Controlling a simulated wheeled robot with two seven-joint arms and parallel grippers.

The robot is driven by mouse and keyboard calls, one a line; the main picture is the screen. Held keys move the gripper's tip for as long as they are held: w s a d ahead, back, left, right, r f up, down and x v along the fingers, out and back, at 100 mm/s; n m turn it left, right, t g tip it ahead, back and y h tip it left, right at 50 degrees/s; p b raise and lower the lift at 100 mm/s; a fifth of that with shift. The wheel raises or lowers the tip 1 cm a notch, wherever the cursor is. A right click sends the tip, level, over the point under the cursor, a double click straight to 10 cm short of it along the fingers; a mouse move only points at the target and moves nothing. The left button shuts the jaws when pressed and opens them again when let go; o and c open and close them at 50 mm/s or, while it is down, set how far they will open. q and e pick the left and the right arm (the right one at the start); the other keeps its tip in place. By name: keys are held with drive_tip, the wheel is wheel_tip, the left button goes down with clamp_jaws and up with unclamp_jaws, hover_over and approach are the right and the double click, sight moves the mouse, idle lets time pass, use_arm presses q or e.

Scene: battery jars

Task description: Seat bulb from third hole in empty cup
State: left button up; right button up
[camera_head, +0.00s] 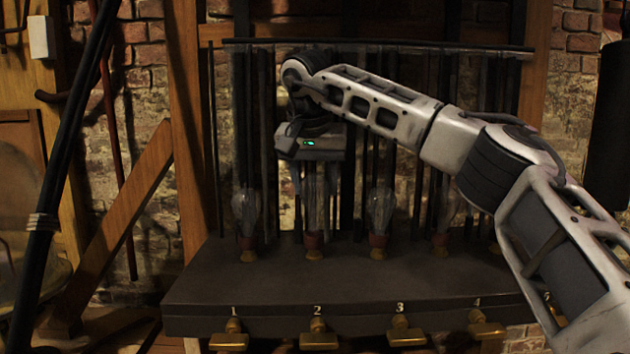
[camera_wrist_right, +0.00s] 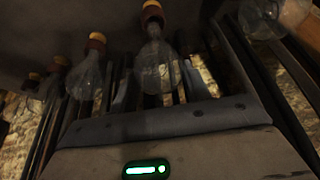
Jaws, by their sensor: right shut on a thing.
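My right gripper (camera_head: 312,182) points down at the cup above number 2 and is shut on a clear glass bulb (camera_head: 313,212). In the right wrist view, this bulb (camera_wrist_right: 157,65) is between the two fingers, its red collar and brass base toward the dark shelf. Its base is in line with the second brass cup (camera_head: 313,254); I cannot tell if it is fully seated. Other bulbs stand upright at the first (camera_head: 246,212), third (camera_head: 380,212) and fourth (camera_head: 443,220) cups. The fifth place is mostly hidden by my right arm. My left gripper is not in view.
The dark shelf (camera_head: 330,280) carries the cups, with brass keys (camera_head: 318,340) under numbers along its front. Dark vertical rods and a horizontal bar (camera_head: 230,43) stand behind the bulbs. Neighbouring bulbs are close on both sides. A wooden brace (camera_head: 125,205) is at left.

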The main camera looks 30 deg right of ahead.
drive_tip(key=shift+f, duration=1.3)
idle(0.8)
drive_tip(key=o, duration=1.1)
drive_tip(key=shift+o, duration=0.2)
drive_tip(key=v, duration=1.6)
